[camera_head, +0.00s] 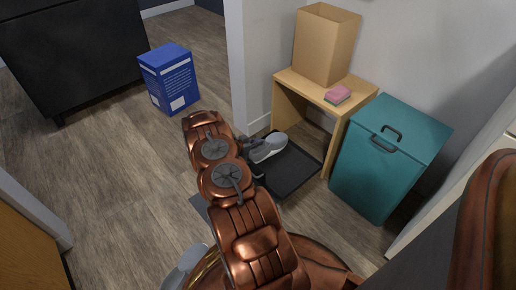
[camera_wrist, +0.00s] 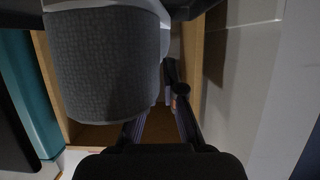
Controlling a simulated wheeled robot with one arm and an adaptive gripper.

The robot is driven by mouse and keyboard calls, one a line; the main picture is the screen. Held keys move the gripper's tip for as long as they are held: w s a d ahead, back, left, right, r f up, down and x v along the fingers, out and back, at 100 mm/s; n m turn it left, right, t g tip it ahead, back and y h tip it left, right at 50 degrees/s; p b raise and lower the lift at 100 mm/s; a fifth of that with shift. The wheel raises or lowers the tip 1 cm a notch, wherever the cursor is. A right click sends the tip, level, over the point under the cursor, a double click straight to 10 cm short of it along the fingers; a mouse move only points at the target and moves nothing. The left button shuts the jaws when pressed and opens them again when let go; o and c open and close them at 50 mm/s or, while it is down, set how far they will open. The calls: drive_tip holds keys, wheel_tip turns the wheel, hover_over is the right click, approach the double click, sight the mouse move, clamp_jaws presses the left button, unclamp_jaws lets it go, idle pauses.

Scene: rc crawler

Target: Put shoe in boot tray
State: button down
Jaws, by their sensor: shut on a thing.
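A grey shoe with a pale sole (camera_head: 268,148) is over the back left part of the black boot tray (camera_head: 299,178) in the head view. I cannot tell whether it touches the tray. My gripper (camera_head: 253,145) is shut on the shoe at its left end, partly hidden by my arm. In the wrist view the grey fabric of the shoe (camera_wrist: 105,65) fills the upper left, close to my gripper's dark fingers (camera_wrist: 165,100). My arm hides the left side of the tray.
A wooden side table (camera_head: 283,84) stands behind the tray, with a cardboard box (camera_head: 325,45) and a pink sponge (camera_head: 338,94) on it. A teal bin (camera_head: 380,165) stands right of the tray. A blue box (camera_head: 170,78) is on the floor at the back left. Floor at left is clear.

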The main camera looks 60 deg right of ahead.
wheel_tip(320, 180, down, 3)
drive_tip(key=shift+r+b, duration=0.1)
drive_tip(key=shift+b, duration=0.3)
drive_tip(key=c, duration=1.3)
unclamp_jaws()
drive_tip(key=shift+r, duration=0.1)
